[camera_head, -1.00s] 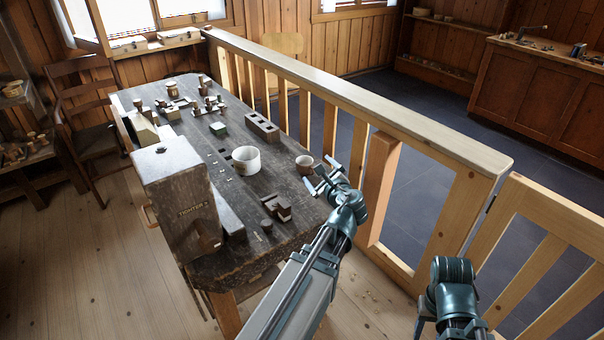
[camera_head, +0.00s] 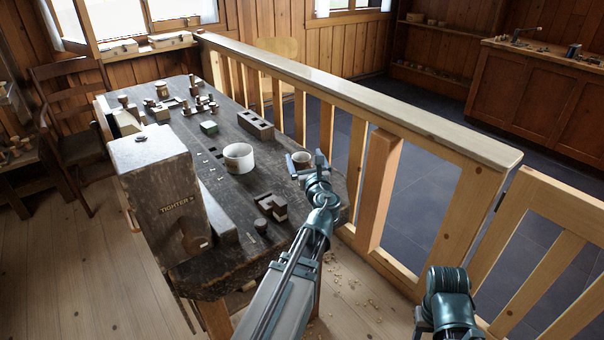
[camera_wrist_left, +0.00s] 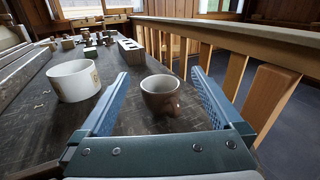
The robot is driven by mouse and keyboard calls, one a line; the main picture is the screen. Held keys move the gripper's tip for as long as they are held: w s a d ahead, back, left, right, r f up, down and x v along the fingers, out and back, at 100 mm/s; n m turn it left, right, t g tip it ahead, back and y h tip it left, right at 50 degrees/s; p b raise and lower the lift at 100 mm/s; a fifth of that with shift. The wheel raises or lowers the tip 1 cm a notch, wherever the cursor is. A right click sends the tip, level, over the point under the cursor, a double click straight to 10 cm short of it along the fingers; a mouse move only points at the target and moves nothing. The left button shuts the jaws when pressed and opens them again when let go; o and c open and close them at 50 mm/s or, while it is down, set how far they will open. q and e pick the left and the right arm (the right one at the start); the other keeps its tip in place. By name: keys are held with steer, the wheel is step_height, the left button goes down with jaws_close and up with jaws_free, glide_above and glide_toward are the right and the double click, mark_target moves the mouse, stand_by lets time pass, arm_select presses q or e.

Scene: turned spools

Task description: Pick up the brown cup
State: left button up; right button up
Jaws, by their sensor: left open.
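The brown cup (camera_head: 301,158) stands upright on the dark worktable (camera_head: 232,262), near its right edge. In the left wrist view the cup (camera_wrist_left: 161,97) sits ahead of the palm, between the two blue fingers, with clear gaps on both sides. Its handle faces toward me and slightly right. My left gripper (camera_head: 307,166) is open and empty of any grip, with its fingers reaching to either side of the cup. In the head view the gripper partly hides the cup. My right arm shows at the lower right, but its gripper is not visible.
A larger white cup (camera_head: 238,157) stands left of the brown cup, also seen in the wrist view (camera_wrist_left: 73,80). A wooden railing (camera_head: 355,105) runs close along the table's right side. Dark blocks (camera_head: 271,206) lie nearer, and a block with holes (camera_head: 255,125) lies farther back.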

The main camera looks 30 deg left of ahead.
mark_target(300, 156)
arm_select(q)
step_height(300, 156, down, 5)
steer(key=b, duration=0.3)
steer(key=shift+r, duration=0.2)
steer(key=shift+w+a+r, duration=0.25)
steer(key=shift+w+a, duration=0.2)
steer(key=shift+w, duration=0.05)
steer(key=shift+w+a+r, duration=0.2)
steer(key=shift+w+a, duration=0.2)
steer(key=shift+w, duration=0.05)
steer(key=shift+x, duration=2.6)
steer(key=shift+s, duration=0.1)
steer(key=c, duration=1.4)
steer(key=shift+o, duration=0.2)
arm_select(e)
step_height(300, 156, down, 4)
steer(key=shift+r, duration=0.2)
arm_select(q)
steer(key=shift+p, duration=0.3)
step_height(300, 156, up, 10)
steer(key=p, duration=1)
steer(key=shift+r, duration=0.1)
arm_select(e)
step_height(300, 156, up, 10)
